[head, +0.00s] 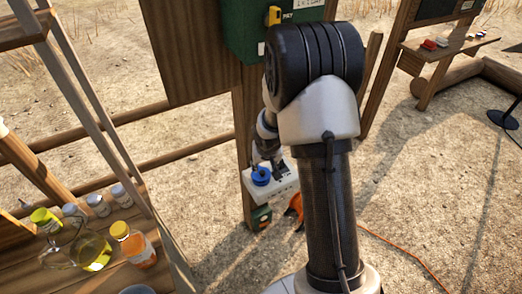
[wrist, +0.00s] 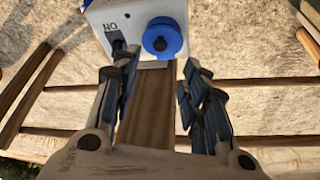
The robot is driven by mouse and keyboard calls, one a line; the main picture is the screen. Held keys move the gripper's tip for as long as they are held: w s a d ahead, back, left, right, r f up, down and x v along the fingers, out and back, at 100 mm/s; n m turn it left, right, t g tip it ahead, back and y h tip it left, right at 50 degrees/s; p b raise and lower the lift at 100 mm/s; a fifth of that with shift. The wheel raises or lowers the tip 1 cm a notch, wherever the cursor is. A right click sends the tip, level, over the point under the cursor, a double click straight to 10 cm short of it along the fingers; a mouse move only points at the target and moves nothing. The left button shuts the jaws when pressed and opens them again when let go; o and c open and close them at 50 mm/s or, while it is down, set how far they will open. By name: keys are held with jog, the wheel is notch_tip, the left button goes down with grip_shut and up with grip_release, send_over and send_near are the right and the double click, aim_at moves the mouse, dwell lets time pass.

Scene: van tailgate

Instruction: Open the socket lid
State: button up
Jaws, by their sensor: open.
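The socket box is a white box (head: 285,180) on a wooden post, partly hidden behind my arm in the head view. Its round blue lid (head: 261,176) is on the left part of its face. The lid looks closed over the socket. My gripper (wrist: 160,62) is open and empty, its fingers apart below the lid in the picture. In the head view my gripper (head: 276,168) is close to the box.
A dark switch (wrist: 113,40) marked "ON" is left of the lid in the wrist view. A shelf with jars (head: 97,205) stands left. An orange cable (head: 400,250) lies on the ground.

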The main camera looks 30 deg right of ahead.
jog(key=s+a+r+b, duration=0.1)
jog(key=s+a+r, duration=0.2)
jog(key=s+r, duration=0.2)
jog(key=s+a+r+n+b, duration=0.1)
jog(key=s+a+r, duration=0.3)
jog(key=r, duration=0.8)
jog(key=shift+s+r+n, duration=0.2)
jog(key=shift+s+n, duration=0.1)
jog(key=shift+s, duration=0.6)
jog(key=shift+d, duration=0.1)
jog(key=m+p, duration=0.1)
send_near(262, 172)
jog(key=shift+m, duration=0.3)
jog(key=b+x, duration=0.5)
jog(key=x, duration=0.3)
jog(key=shift+d+b, duration=0.1)
jog(key=shift+b, duration=0.2)
jog(key=shift+r, duration=0.1)
jog(key=shift+c, duration=0.3)
grip_shut()
